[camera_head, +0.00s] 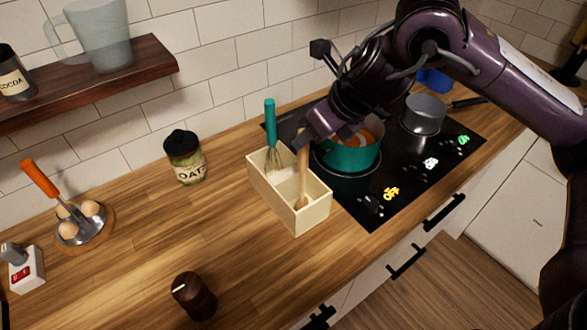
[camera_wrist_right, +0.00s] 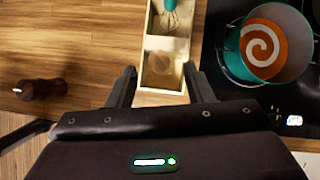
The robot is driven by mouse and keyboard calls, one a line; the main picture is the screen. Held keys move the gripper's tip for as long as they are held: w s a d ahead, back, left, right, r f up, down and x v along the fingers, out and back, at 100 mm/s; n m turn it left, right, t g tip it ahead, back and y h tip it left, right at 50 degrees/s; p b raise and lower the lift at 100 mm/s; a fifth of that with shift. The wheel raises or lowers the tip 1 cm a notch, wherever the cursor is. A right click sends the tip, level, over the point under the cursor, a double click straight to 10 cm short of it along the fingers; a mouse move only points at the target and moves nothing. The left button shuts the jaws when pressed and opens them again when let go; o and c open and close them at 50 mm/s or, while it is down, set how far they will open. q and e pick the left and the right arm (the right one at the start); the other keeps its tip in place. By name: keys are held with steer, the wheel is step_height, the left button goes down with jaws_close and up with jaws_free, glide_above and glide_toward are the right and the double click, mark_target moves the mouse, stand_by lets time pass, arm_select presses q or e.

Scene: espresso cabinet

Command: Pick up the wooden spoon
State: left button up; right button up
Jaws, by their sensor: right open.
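The wooden spoon (camera_head: 303,180) stands in the front compartment of a cream utensil box (camera_head: 303,224), its handle pointing up. My right gripper (camera_head: 313,130) is above the box at the top of the spoon's handle. In the right wrist view my right gripper (camera_wrist_right: 163,76) has its two fingers apart over the box (camera_wrist_right: 163,98), and the spoon's bowl (camera_wrist_right: 160,64) shows dimly in the compartment. I cannot tell whether the handle is between the fingers or just beside them. My left gripper is not in view.
A teal-handled whisk (camera_head: 271,130) stands in the box's back compartment. A teal pot (camera_head: 350,158) of orange soup sits on the black cooktop (camera_head: 415,185) just right of the box. An oat jar (camera_head: 185,157) stands left. A dark pepper mill (camera_head: 194,296) is in front.

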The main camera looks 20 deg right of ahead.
mark_target(303, 155)
steer(key=p+x, duration=0.2)
steer(key=x, duration=0.4)
steer(key=shift+w+a+p, duration=0.1)
steer(key=shift+w+p, duration=0.05)
steer(key=shift+p, duration=0.2)
steer(key=shift+f, duration=0.1)
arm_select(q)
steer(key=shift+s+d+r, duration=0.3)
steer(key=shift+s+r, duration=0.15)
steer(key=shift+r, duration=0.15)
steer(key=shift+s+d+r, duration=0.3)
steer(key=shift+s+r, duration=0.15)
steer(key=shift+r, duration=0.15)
arm_select(e)
jaws_close()
